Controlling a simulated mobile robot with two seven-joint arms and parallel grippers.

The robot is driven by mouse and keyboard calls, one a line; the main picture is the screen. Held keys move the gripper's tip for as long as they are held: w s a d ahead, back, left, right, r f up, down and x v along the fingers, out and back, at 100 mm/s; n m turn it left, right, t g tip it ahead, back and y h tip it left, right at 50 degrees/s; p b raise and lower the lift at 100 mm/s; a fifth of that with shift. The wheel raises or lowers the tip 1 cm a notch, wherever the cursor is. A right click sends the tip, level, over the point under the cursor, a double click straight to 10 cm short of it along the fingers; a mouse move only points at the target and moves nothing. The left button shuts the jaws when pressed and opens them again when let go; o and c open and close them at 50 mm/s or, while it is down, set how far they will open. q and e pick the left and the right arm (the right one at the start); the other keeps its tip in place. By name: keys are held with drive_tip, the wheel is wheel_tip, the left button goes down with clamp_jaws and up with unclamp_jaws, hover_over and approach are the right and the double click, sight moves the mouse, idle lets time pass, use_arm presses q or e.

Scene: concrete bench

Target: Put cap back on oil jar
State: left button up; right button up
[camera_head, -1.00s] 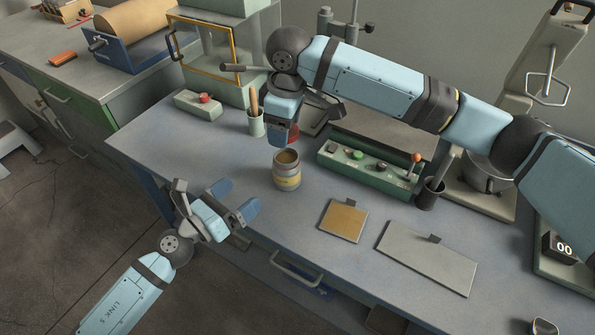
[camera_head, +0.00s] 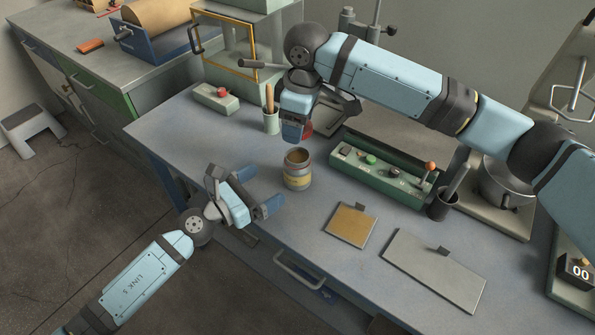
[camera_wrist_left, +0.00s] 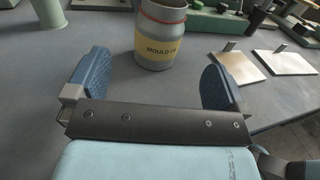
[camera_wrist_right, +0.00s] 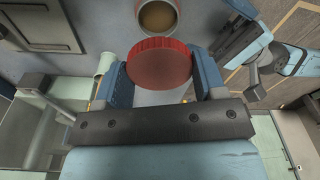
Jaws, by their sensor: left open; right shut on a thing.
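The oil jar (camera_head: 297,178), grey with a yellow label and open mouth, stands upright on the bench. The fingers partly hide the cap in the head view (camera_head: 307,128).
A green control box (camera_head: 385,170) stands right of the jar. A tan plate (camera_head: 351,224) and a grey plate (camera_head: 434,270) lie at the front right.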

use_arm(q)
drive_tip(key=x, duration=1)
drive_tip(key=shift+w+d, duration=0.15)
drive_tip(key=shift+d, duration=0.05)
drive_tip(key=c, duration=1.4)
use_arm(e)
hover_over(295, 158)
drive_tip(key=shift+s+d+f, duration=0.1)
drive_tip(key=shift+d+f, duration=0.05)
drive_tip(key=shift+f, duration=1.1)
drive_tip(key=shift+d+f, duration=0.15)
drive_tip(key=shift+f, duration=1.1)
